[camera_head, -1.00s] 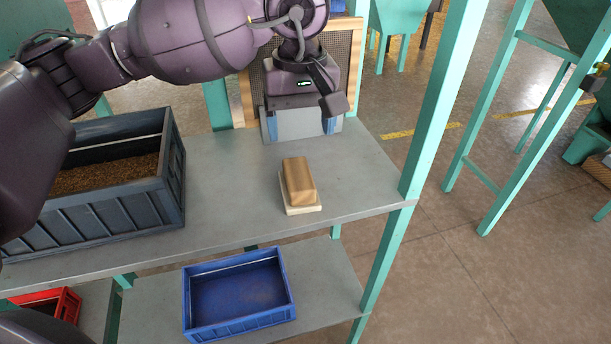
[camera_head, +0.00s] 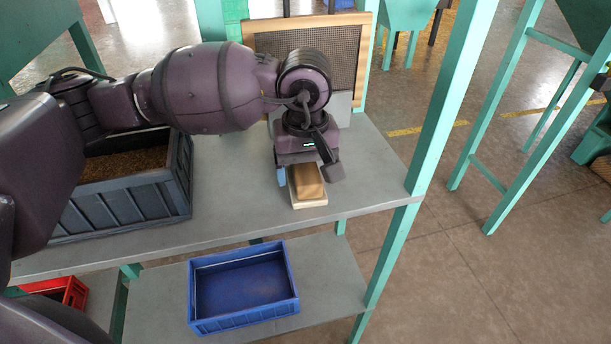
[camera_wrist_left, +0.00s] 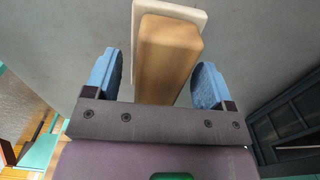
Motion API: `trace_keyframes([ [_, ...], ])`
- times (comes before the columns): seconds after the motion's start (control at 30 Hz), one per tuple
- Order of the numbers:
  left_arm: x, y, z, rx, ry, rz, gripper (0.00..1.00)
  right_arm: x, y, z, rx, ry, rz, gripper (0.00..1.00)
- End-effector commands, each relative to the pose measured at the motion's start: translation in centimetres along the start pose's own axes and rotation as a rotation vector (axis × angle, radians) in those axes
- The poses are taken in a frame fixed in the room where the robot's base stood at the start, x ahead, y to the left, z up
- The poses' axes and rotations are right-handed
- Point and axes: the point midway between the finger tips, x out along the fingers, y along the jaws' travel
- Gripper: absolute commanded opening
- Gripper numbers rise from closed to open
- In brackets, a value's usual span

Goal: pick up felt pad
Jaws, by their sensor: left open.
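A tan-brown block (camera_head: 308,182) lies on a thin cream slab (camera_head: 310,204) near the right end of the grey table (camera_head: 235,205). The slab looks like the felt pad, though I cannot tell its material. My left gripper (camera_head: 308,177) is over the far part of the block, open. In the left wrist view, the block (camera_wrist_left: 163,58) lies between the two blue fingertips (camera_wrist_left: 158,75), with a gap on each side. The cream slab (camera_wrist_left: 185,12) shows past the block's far end. The gripper's body hides the block's near end there. My right gripper is not in view.
A dark grey crate (camera_head: 120,205) with brown grains stands at the table's left. A mesh panel (camera_head: 315,50) stands behind my gripper. A green post (camera_head: 440,110) rises at the right corner. A blue crate (camera_head: 245,322) and red crate (camera_head: 70,291) are below.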

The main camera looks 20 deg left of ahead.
Motion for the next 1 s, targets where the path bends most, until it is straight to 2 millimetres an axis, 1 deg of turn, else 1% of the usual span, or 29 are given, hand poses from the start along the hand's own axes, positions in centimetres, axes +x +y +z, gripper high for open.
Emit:
trace_keyframes([
  [0.17,0.0,0.0,0.0,0.0,0.0,0.0,0.77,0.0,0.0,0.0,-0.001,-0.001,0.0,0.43],
  [0.2,0.0,0.0,0.0,0.0,0.0,0.0,0.74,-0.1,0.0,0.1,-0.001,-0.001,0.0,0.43],
  [0.53,0.0,0.0,0.0,0.0,0.0,0.0,0.23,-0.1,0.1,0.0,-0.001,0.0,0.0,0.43],
  [0.57,0.0,0.0,0.0,0.0,0.001,0.001,0.22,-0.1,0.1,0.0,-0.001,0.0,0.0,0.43],
  [0.83,-0.3,0.0,0.0,0.0,0.001,0.001,0.22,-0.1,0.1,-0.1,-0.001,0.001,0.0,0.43],
  [0.93,-1.2,0.0,-0.1,0.0,0.003,0.003,0.22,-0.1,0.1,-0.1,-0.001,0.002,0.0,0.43],
  [1.0,-2.2,0.0,-0.1,0.001,0.004,0.002,0.22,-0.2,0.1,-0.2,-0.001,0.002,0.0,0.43],
])
